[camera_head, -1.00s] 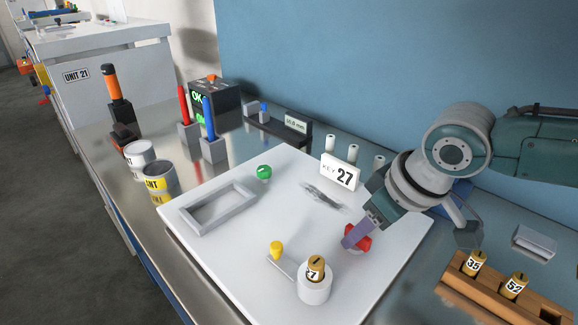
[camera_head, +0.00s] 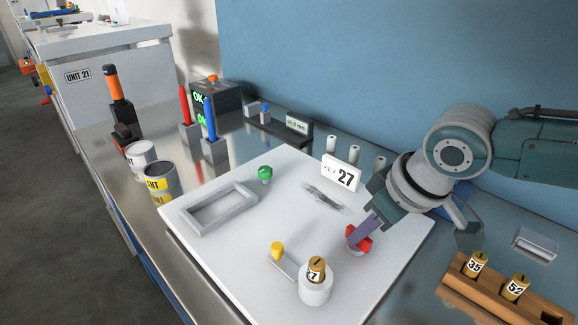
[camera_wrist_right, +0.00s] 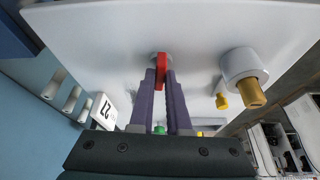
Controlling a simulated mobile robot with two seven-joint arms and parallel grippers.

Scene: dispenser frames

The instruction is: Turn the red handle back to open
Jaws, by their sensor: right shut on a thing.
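The red handle (camera_head: 365,244) stands on the right part of the white panel (camera_head: 240,262). My right gripper (camera_head: 355,238) comes down on it from the upper right, its purple fingers closed on it. In the right wrist view the red handle (camera_wrist_right: 161,68) sits between the tips of my right gripper (camera_wrist_right: 161,80), with a round grey base behind it. Part of the handle is hidden by the fingers. My left gripper is not in view.
A brass key cylinder (camera_head: 316,268) sits in a white socket near a yellow knob (camera_head: 277,249). A "KEY 27" sign (camera_head: 341,172) and green knob (camera_head: 265,173) stand farther back. A wooden rack (camera_head: 462,292) with numbered cylinders is at right.

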